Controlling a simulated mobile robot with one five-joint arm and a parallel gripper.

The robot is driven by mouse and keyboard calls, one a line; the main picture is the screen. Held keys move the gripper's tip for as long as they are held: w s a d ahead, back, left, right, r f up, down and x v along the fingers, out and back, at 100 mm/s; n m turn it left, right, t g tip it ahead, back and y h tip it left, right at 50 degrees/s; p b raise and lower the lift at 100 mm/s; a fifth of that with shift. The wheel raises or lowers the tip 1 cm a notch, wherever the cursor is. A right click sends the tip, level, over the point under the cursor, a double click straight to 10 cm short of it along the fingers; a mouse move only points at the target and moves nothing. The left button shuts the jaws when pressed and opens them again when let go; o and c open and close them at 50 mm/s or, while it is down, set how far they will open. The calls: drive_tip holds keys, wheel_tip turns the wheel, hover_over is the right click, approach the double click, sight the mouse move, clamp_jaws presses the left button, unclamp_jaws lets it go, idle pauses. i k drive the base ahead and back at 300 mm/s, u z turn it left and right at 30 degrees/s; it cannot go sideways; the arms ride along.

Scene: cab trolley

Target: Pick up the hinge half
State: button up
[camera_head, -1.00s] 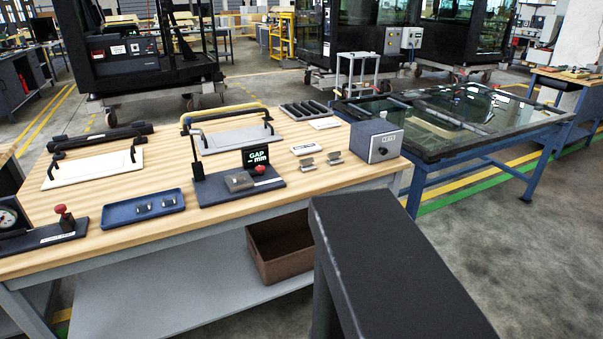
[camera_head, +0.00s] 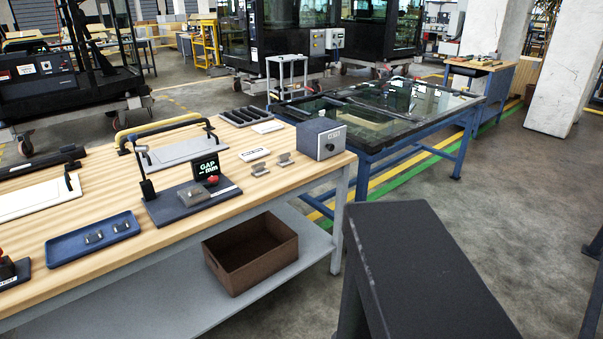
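Two small grey metal pieces lie on the wooden bench top, a left piece (camera_head: 259,169) and a right piece (camera_head: 285,160). They look like hinge halves and sit apart, near a white label plate (camera_head: 255,154). Two more small metal pieces (camera_head: 95,237) lie in a blue tray (camera_head: 62,255) at the left. A metal block (camera_head: 193,196) rests on the dark gauge fixture (camera_head: 165,211), beside its "GAP mm" display (camera_head: 206,167). Which piece is the hinge half is too small to tell for certain. My gripper is not in view.
A grey box with a knob (camera_head: 321,140) stands at the bench's right corner. A brown open bin (camera_head: 250,255) is on the lower shelf. A blue-framed glass table (camera_head: 400,110) stands behind right. A dark flat-topped shape (camera_head: 425,260), unidentified, fills the bottom right.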

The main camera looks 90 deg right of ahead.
sight(260, 169)
drive_tip(key=z, duration=2.35)
drive_tip(key=i, duration=0.05)
drive_tip(key=u, duration=0.45)
